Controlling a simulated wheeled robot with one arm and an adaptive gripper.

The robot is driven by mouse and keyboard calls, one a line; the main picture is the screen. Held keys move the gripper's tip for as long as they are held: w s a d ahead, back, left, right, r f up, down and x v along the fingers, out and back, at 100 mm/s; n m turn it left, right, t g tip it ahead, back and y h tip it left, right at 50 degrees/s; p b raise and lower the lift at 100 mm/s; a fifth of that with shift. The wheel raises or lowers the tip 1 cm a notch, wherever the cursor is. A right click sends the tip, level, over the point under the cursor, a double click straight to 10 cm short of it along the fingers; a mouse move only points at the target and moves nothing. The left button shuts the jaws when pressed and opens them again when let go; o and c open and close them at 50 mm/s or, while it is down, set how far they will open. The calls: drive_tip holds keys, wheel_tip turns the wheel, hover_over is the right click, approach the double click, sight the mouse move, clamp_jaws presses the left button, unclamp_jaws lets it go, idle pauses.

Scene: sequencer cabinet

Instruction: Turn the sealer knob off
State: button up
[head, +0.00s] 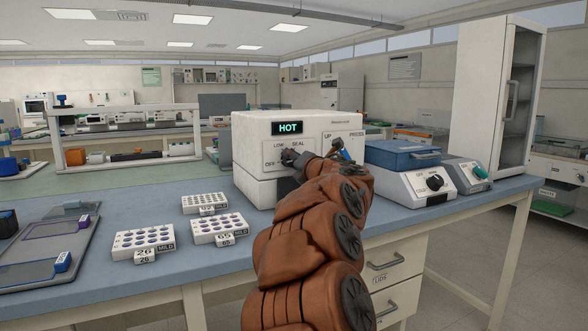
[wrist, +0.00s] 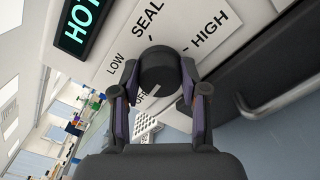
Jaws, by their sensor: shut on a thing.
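The sealer (head: 255,190) is a white box on the bench in the head view, with a lit display reading HOT (head: 288,128). Its round black knob (wrist: 160,72) sits on the front panel among the labels LOW, SEAL, HIGH and a partly covered OFF. In the wrist view my gripper (wrist: 160,76) has one finger on each side of the knob and is shut on it. In the head view my arm and gripper hide part of the knob area.
Several white tube racks (head: 217,228) stand on the blue bench left of the sealer, with a grey tray (head: 40,262) further left. A blue-lidded device (head: 405,186) with its own black knob stands to the right. Drawers (head: 390,275) are below the bench.

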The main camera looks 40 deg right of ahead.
drive_tip(key=shift+n+b, duration=0.5)
drive_tip(key=shift+n, duration=0.4)
drive_tip(key=o, duration=1.1)
drive_tip(key=shift+o, duration=0.2)
drive_tip(key=v, duration=1.2)
drive_tip(key=shift+r, duration=0.1)
